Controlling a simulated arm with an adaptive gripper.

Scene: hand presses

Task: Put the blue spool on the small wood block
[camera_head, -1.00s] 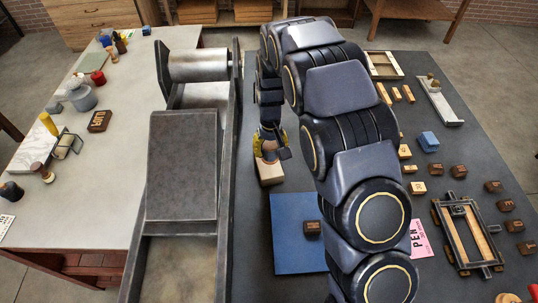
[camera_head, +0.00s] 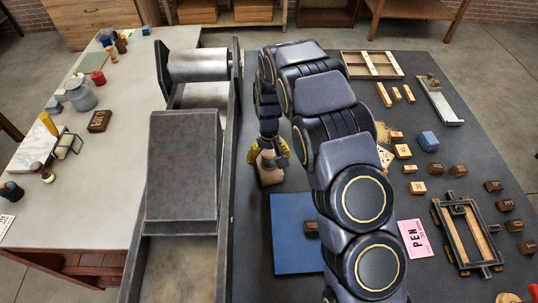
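My gripper (camera_head: 268,155) points down at the near end of my arm's far reach, just right of the press frame.
The press with its grey plate (camera_head: 183,165) stands close left of my gripper. A blue mat (camera_head: 292,235) lies nearer, partly behind my arm.

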